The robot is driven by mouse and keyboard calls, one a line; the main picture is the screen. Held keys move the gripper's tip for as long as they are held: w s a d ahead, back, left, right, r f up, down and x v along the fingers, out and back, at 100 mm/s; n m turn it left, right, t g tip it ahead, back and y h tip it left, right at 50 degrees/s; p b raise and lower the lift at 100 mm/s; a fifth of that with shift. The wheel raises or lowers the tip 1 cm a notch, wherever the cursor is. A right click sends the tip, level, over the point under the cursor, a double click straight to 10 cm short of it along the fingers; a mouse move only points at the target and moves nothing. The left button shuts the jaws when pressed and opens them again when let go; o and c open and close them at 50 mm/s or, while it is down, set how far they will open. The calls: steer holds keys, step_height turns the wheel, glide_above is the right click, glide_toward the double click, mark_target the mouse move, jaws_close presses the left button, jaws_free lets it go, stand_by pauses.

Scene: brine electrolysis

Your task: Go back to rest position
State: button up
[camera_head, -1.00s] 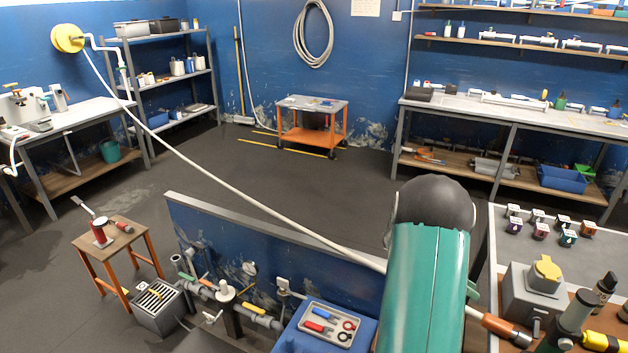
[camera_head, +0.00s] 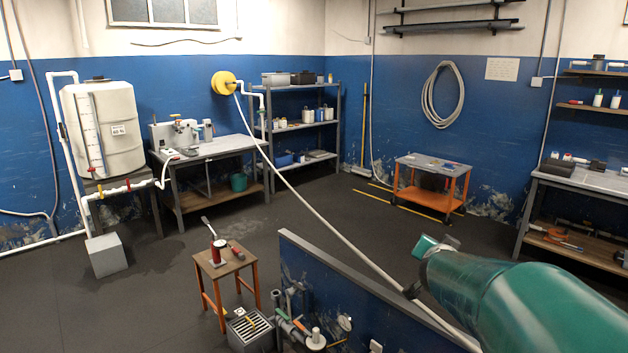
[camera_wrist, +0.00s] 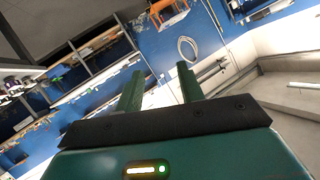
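The task names no object. In the wrist view my gripper (camera_wrist: 158,68) shows two green fingers standing apart with nothing between them, so it is open and empty. The wrist view is tilted, and past the fingers are the blue wall, the coiled hose (camera_wrist: 187,49) and shelving, all far from the fingertips. In the head view my teal arm reaches in from the lower right, over the low blue partition (camera_head: 365,285). I cannot make out the fingers in that view.
A pale pipe (camera_head: 315,210) runs diagonally from the yellow wall disc (camera_head: 223,83) down behind my arm. A small wooden stool (camera_head: 222,262) holds a red item. An orange cart (camera_head: 432,185) stands by the back wall.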

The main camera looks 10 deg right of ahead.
steer(key=s+a+n+y, duration=0.4)
steer(key=a, duration=0.7)
steer(key=s+a+n+y, duration=0.4)
steer(key=s+a, duration=0.1)
steer(key=a, duration=0.5)
steer(key=s+a+f+n+g, duration=0.1)
steer(key=s+a+f+g, duration=0.1)
steer(key=s, duration=0.5)
steer(key=s+a+f+n+g, duration=0.2)
steer(key=s+f+g, duration=0.1)
steer(key=s, duration=0.5)
steer(key=shift+s+a+g, duration=0.15)
steer(key=shift+s+g, duration=0.05)
steer(key=shift+g, duration=0.2)
